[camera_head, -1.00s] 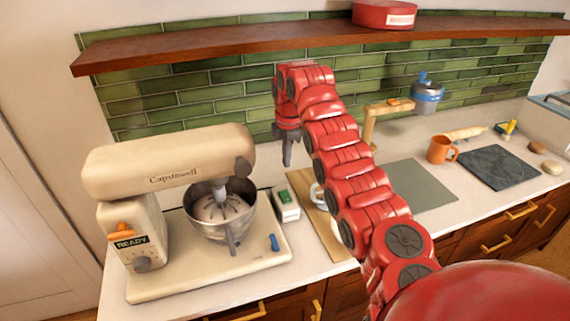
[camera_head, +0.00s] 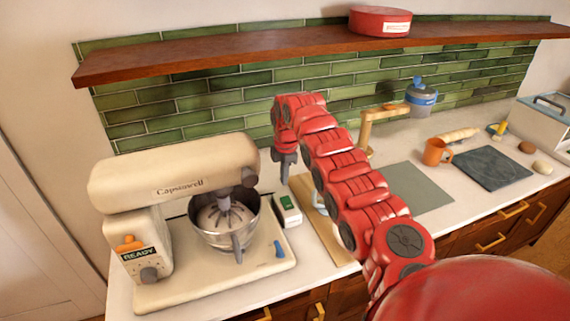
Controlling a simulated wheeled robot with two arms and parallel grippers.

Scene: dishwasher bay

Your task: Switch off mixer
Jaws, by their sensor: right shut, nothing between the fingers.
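The cream stand mixer (camera_head: 178,165) stands at the left end of the counter, with a steel bowl (camera_head: 227,235) under its head and a wire whisk in the bowl. Its side has an orange lever (camera_head: 128,243), a display reading "READY" (camera_head: 139,257) and a dark round knob (camera_head: 149,275). A small blue lever (camera_head: 279,250) is on its base. My right gripper (camera_head: 285,182) points down behind and to the right of the bowl, above the small white box with a green top (camera_head: 287,209). It is shut and empty, apart from the mixer. My left gripper is out of view.
A wooden board (camera_head: 322,228) lies right of the mixer, partly behind my right arm. A grey mat (camera_head: 420,190), orange mug (camera_head: 436,152) and dark slate (camera_head: 491,168) are further right. A wooden shelf (camera_head: 240,48) with a red tin (camera_head: 380,20) hangs above.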

